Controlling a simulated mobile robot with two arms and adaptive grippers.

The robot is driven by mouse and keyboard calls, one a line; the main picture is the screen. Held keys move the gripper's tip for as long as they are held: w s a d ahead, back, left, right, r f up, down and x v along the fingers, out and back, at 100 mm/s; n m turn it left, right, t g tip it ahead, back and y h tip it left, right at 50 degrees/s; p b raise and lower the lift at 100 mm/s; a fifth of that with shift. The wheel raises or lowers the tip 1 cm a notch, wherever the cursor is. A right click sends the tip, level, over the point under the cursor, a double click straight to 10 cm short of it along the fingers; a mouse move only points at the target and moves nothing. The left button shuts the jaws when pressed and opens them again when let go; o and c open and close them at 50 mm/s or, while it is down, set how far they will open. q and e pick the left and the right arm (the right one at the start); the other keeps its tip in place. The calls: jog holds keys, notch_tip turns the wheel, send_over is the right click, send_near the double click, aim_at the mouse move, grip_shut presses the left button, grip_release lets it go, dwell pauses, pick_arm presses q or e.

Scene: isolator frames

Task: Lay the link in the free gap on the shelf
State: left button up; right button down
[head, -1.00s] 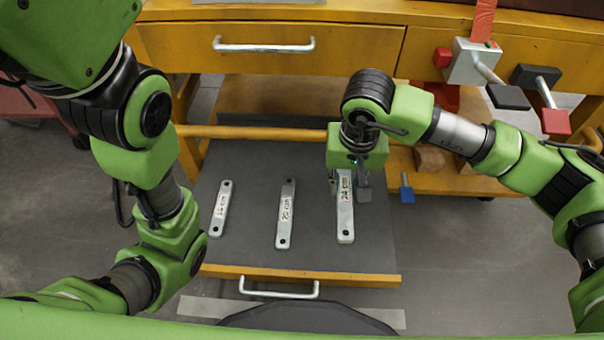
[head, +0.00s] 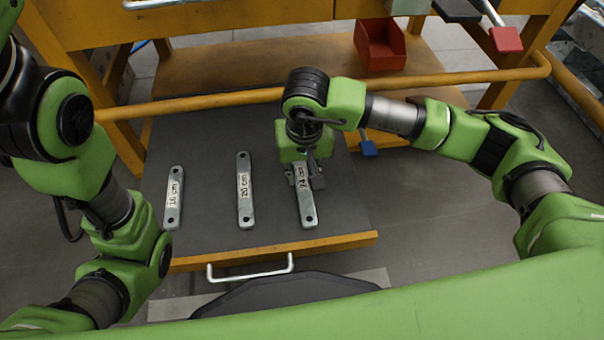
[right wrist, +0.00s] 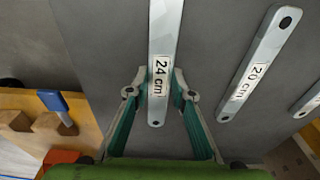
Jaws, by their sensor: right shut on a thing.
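Three flat grey metal links lie side by side on the grey drawer floor (head: 208,200): one labelled 16 cm (head: 173,205), one labelled 20 cm (head: 244,205) and one labelled 24 cm (head: 307,212). My right gripper (head: 303,180) is shut on the 24 cm link, around its far half. In the right wrist view the fingers (right wrist: 160,90) press its two long edges beside the label, near one holed end. The link looks to be at the drawer floor; any lift cannot be told. My left arm shows at the left, its gripper out of view. A wooden shelf (head: 235,75) lies behind the drawer.
A red bin (head: 380,46) stands on the shelf. A blue-headed object (head: 368,147) is right of the drawer. The drawer's front edge (head: 320,245) has a handle.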

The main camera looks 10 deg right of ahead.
aim_at(303, 182)
jog(key=c, duration=1.8)
grip_release()
jog(key=shift+o, duration=0.2)
jog(key=r+p, duration=0.1)
jog(key=r, duration=0.1)
jog(key=r+p, duration=0.2)
jog(key=r, duration=0.1)
jog(key=s+r+p, duration=0.1)
jog(key=r+p, duration=0.1)
jog(key=shift+r, duration=0.35)
jog(key=shift+f, duration=0.1)
